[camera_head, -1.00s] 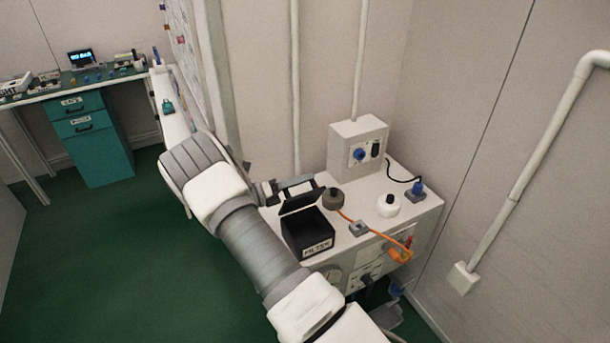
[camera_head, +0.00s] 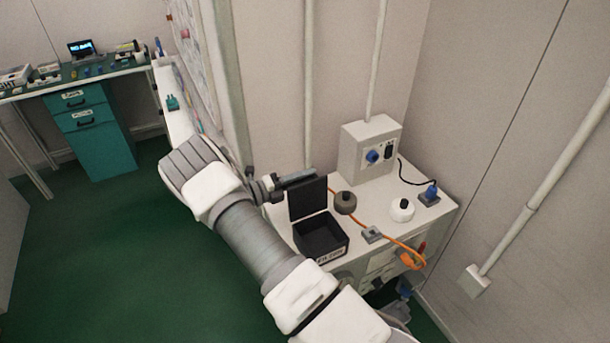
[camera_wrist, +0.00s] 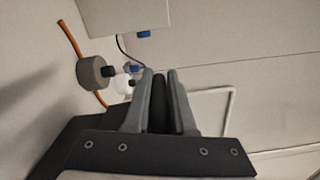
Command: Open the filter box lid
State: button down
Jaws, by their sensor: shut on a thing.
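The black filter box (camera_head: 322,248) stands on the white cabinet top, with a white label on its front. Its lid (camera_head: 308,200) is raised on the far side and stands about upright, so the empty-looking dark inside shows. My gripper (camera_head: 296,178) is at the lid's upper edge, partly hidden by my own arm. In the wrist view my gripper (camera_wrist: 160,98) has its two grey fingers closed on a thin dark piece, the filter box lid (camera_wrist: 159,90). The exact contact is too small to see in the head view.
Beside the box are a grey-brown round knobbed piece (camera_head: 345,202), a white knobbed piece (camera_head: 402,210), an orange cable (camera_head: 391,241) and a small grey block (camera_head: 373,235). A switch box (camera_head: 369,150) stands behind. Walls close in at the back and right; green floor is free at left.

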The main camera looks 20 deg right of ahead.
jog(key=shift+s+f, duration=0.15)
jog(key=shift+f, duration=0.25)
jog(key=c, duration=0.9)
grip_release()
jog(key=shift+o, duration=0.5)
jog(key=shift+r, duration=0.15)
jog(key=shift+a, duration=0.1)
jog(key=a, duration=1.7)
jog(key=shift+s+a+b, duration=0.15)
jog(key=shift+s+b, duration=0.1)
jog(key=shift+b, duration=0.15)
